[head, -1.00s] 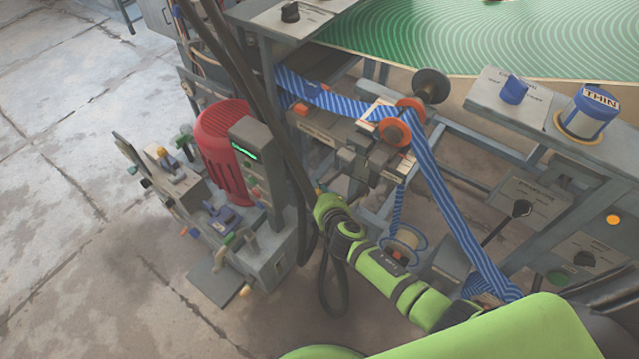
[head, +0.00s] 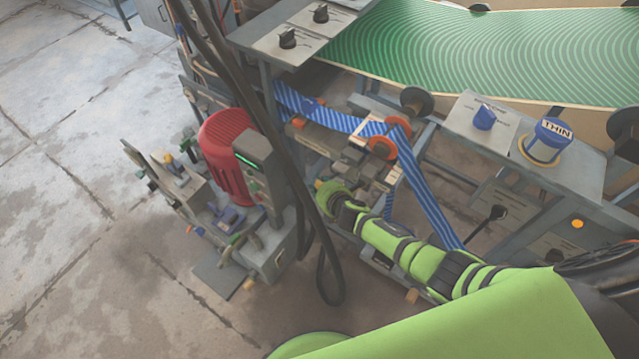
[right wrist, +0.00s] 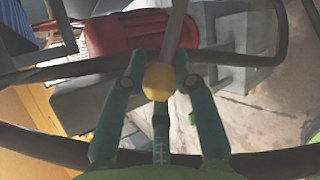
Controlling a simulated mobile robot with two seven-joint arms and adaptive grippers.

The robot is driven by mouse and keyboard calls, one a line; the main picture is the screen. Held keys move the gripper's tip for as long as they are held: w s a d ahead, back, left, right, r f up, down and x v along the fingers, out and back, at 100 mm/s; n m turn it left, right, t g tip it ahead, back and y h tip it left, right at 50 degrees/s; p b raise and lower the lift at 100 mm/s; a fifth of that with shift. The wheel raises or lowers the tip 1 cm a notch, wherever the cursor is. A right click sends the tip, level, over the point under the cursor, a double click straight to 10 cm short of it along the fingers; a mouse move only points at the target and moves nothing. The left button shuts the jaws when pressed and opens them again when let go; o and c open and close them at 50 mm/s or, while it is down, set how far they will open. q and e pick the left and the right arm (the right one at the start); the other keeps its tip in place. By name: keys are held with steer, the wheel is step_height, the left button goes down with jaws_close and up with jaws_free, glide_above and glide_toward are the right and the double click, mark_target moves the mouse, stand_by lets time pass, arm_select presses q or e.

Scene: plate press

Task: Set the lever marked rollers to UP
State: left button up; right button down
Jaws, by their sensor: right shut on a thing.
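In the right wrist view a lever with a round yellow knob (right wrist: 159,82) on a straight grey rod (right wrist: 175,30) stands between my fingers. My right gripper (right wrist: 159,72) is shut on this knob, one dark green finger on each side. In the head view my right gripper (head: 328,190) reaches in among the machine parts, right of the red motor (head: 227,155). The knob is mostly hidden there. I cannot read a rollers label or the lever's UP mark in either view. My left gripper is not in view.
A thick black cable (head: 290,165) hangs just left of my right gripper. A blue striped belt (head: 425,195) runs behind and right of it. Bare floor (head: 100,250) lies at the left.

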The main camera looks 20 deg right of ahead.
steer(key=shift+w+d+r, duration=0.25)
steer(key=shift+w+r, duration=0.1)
steer(key=c, duration=1)
jaws_free()
steer(key=shift+o, duration=0.2)
steer(key=shift+s, duration=0.1)
steer(key=shift+f, duration=0.1)
steer(key=shift+s, duration=0.45)
steer(key=v, duration=1.1)
steer(key=shift+r, duration=0.25)
